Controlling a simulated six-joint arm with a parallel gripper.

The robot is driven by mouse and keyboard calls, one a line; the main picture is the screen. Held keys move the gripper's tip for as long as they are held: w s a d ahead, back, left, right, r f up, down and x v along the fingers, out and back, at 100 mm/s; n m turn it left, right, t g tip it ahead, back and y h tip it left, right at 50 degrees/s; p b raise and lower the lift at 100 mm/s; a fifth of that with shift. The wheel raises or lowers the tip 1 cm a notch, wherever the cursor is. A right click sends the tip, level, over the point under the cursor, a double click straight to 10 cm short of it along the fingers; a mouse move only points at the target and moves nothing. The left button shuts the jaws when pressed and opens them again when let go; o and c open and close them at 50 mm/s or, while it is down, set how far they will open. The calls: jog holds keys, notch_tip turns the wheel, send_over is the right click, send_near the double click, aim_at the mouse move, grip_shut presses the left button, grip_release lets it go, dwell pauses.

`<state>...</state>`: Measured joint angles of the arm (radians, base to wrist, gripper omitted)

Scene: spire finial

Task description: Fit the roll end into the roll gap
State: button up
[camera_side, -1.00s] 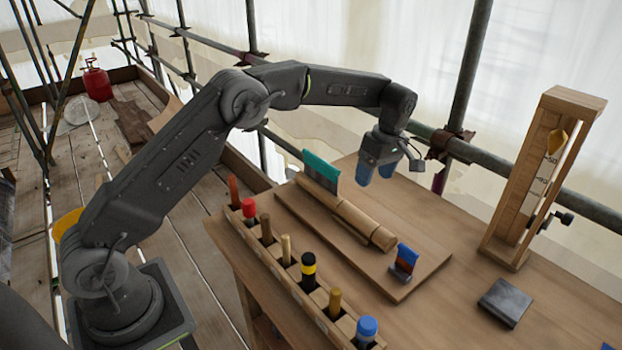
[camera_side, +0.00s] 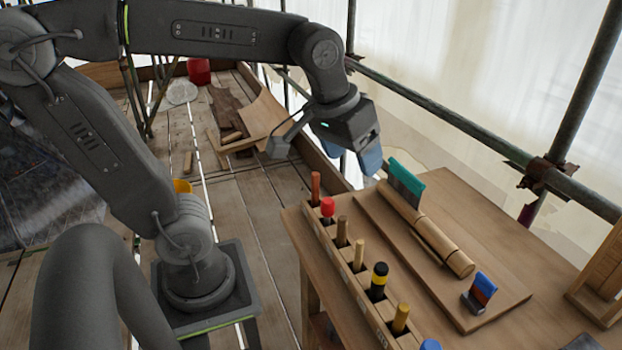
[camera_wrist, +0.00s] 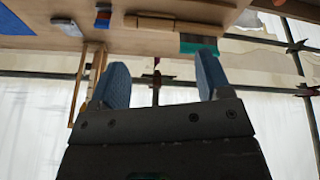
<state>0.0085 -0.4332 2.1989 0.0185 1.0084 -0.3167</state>
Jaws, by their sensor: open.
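A tan wooden roll (camera_side: 432,235) lies on a flat board on the bench, with a split or strip along its side. A teal and grey piece (camera_side: 406,180) stands at its far left end. A blue and red piece in a dark holder (camera_side: 480,292) stands near its other end. I cannot tell which part is the roll end or the gap. My gripper (camera_side: 352,156) is open and empty, its blue fingers left of the teal piece and apart from it. The wrist view shows the roll (camera_wrist: 150,21) and teal piece (camera_wrist: 198,43) beyond the spread fingers (camera_wrist: 162,65).
A wooden rack (camera_side: 350,262) with several upright tools runs along the bench's front edge. A wooden frame (camera_side: 603,268) stands at the right. Scaffold pipes (camera_side: 470,125) cross behind the bench. The board's near right part is bare.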

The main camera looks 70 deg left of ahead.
jog(key=s+f+m+t, duration=0.1)
jog(key=s+f+m, duration=0.2)
jog(key=s, duration=0.4)
jog(key=shift+f, duration=0.25)
